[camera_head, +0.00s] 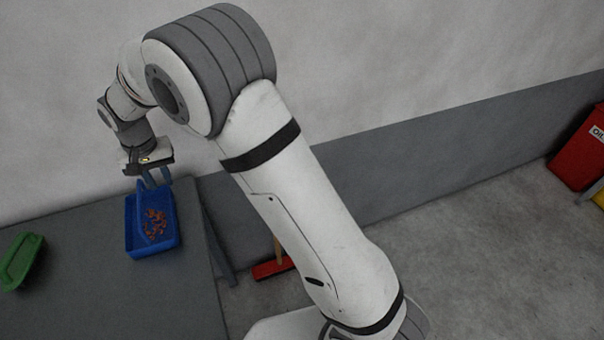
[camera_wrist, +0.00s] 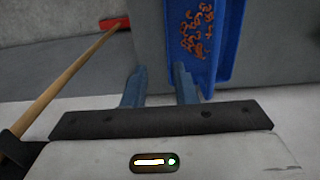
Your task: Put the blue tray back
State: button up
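The blue tray (camera_head: 154,250) sits on the grey table near its right edge, with orange-brown copper coils (camera_head: 154,222) lying in it. In the wrist view the tray (camera_wrist: 235,40) is at the upper right, with the coils (camera_wrist: 196,32) inside it. My gripper (camera_head: 154,180) is at the tray's far end in the head view. In the wrist view its two blue fingers (camera_wrist: 158,84) stand apart with nothing seen between them. The right finger overlaps the tray's edge in the picture; I cannot tell whether it touches. The left finger is clear of the tray.
A green tray (camera_head: 22,258) lies at the table's left; the grey table (camera_head: 105,295) between is clear. A broom with a red head (camera_head: 272,268) is beside the table, its wooden handle (camera_wrist: 75,72) crossing the wrist view's left. A red bin (camera_head: 580,150) stands far right.

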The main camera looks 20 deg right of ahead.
jog(key=s+d+r+t, duration=0.1)
jog(key=s+d+r, duration=0.2)
jog(key=d+r, duration=0.55)
jog(key=s+d+r+t, duration=0.1)
jog(key=s+d+r, duration=0.25)
jog(key=d, duration=0.95)
jog(key=s+d+r+m+t, duration=0.1)
jog(key=s+d, duration=1.2)
jog(key=s, duration=0.2)
jog(key=shift+r, duration=0.25)
jog(key=shift+w+d, duration=0.1)
